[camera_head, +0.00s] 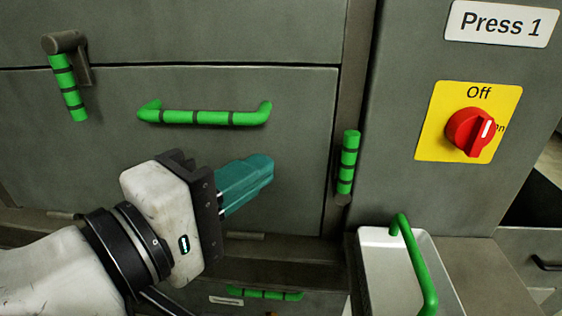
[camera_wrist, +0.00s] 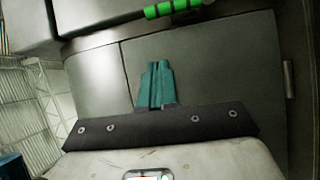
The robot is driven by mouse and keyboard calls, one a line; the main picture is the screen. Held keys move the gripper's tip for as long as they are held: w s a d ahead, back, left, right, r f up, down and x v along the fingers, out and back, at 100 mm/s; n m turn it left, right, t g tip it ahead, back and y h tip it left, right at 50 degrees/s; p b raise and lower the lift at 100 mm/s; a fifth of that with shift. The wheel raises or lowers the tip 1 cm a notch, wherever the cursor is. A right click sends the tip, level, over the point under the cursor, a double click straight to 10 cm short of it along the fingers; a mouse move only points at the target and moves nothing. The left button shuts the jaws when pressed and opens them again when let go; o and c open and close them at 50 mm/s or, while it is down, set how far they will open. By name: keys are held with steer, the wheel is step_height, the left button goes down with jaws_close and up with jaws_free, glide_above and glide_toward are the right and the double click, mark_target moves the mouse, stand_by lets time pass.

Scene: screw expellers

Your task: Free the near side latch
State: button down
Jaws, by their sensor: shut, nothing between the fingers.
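Two green-handled latches with dark bands show in the head view. One latch (camera_head: 347,165) stands upright at the right edge of the grey panel (camera_head: 300,95), its dark pivot at the bottom. The other latch (camera_head: 68,85) hangs down from a dark pivot at the upper left. I cannot tell which is called the near side one. My gripper (camera_head: 268,170) has teal fingers, shut and empty, in front of the panel, left of the right latch and apart from it. The fingers (camera_wrist: 158,68) also show in the wrist view.
A horizontal green handle (camera_head: 205,117) sits on the panel above my gripper. A white tray (camera_head: 378,272) with a green handle (camera_head: 420,268) is at lower right. A red knob (camera_head: 468,132) on a yellow plate points away from Off. Another banded handle (camera_head: 265,294) is low down.

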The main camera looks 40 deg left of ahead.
steer(key=s, duration=0.3)
steer(key=shift+s, duration=0.15)
stand_by(0.6)
